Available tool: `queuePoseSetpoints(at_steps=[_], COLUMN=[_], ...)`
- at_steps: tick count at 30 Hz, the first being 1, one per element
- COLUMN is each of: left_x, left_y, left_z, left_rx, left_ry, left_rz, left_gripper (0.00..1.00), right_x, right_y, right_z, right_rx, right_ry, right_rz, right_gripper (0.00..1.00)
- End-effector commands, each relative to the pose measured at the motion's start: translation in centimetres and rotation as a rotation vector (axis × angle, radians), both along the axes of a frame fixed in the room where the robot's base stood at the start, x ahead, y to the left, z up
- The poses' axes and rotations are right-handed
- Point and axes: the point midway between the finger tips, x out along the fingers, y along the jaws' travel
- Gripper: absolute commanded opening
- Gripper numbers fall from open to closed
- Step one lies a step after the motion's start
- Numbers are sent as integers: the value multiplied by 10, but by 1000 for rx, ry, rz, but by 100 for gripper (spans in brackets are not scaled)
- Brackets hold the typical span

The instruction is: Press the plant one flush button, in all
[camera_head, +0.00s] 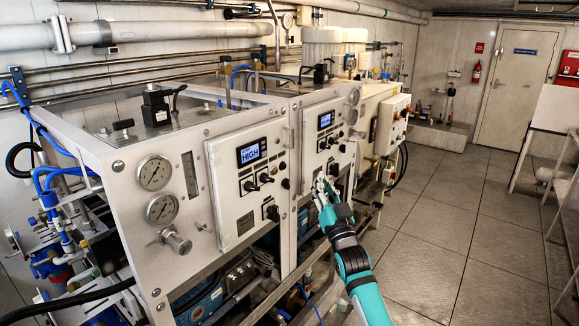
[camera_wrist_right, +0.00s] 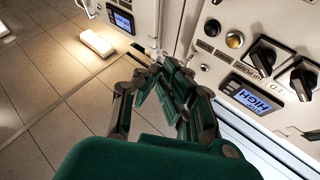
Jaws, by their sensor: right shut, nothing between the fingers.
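The nearer watermaker's white control panel (camera_head: 240,185) has a lit blue display (camera_head: 250,153) reading HIGH, black rotary knobs (camera_head: 250,186) and small round buttons (camera_head: 283,165). In the right wrist view, a HIGH display (camera_wrist_right: 257,92), black knobs (camera_wrist_right: 262,58), a lighter round button (camera_wrist_right: 235,40) and a dark round button (camera_wrist_right: 211,27) show, tilted. I cannot read which is the flush button. My right gripper (camera_head: 324,184) is shut and empty, to the right of the nearer panel and in front of the second unit. In the wrist view its fingers (camera_wrist_right: 165,75) appear apart from the buttons. My left gripper is out of view.
A second similar panel with a display (camera_head: 326,120) stands farther back. Gauges (camera_head: 154,173) and a protruding valve knob (camera_head: 177,241) sit left of the nearer panel. Open tiled floor (camera_head: 440,225) lies to the right, with a bench (camera_head: 550,110) at the far right.

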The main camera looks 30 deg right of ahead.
Motion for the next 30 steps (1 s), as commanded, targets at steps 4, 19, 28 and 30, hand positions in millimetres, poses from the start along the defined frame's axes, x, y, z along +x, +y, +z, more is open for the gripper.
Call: queuePoseSetpoints(at_steps=[4,19,28,30], left_x=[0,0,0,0], left_y=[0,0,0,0], left_z=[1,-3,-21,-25], left_rx=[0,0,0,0], left_ry=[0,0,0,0], left_rz=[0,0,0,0], left_gripper=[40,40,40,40], right_x=[-3,4,41,50], right_y=[-2,0,16,20], right_z=[14,13,11,12], right_rx=[-1,0,2,1], right_ry=[-29,-31,-31,-31], right_rz=[-2,-2,-1,-1], right_gripper=[0,0,0,0])
